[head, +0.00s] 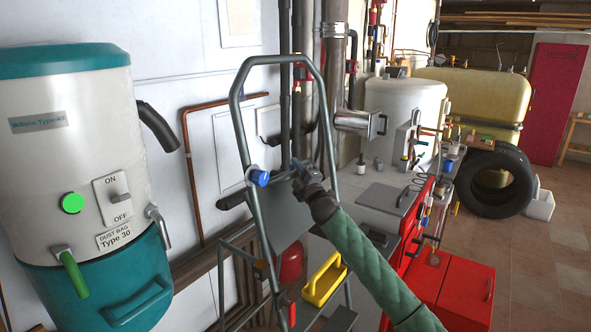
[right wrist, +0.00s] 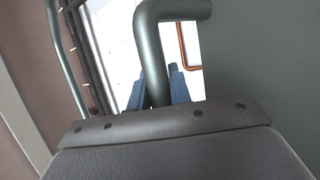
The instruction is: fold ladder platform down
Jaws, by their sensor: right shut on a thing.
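The ladder (head: 237,115) stands in the middle of the head view, a grey tubular frame with a rounded top rail. A flat grey panel that looks like its platform (head: 278,222) is steeply tilted inside the frame. My right gripper (head: 300,172) is at the panel's upper right corner, inside the frame. In the right wrist view, a bent grey tube (right wrist: 154,55) passes between its blue fingers, and the gripper is shut on it. A flat grey surface (right wrist: 260,65) fills the right of that view. Whether the tube belongs to the platform cannot be told. My left gripper is not in view.
A white and teal dust collector (head: 75,150) stands at the left. A yellow tray (head: 324,279) sits low on the ladder. A white boiler tank (head: 403,105), red cabinet (head: 452,290) and black tyre (head: 497,185) stand to the right. Tiled floor is clear at far right.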

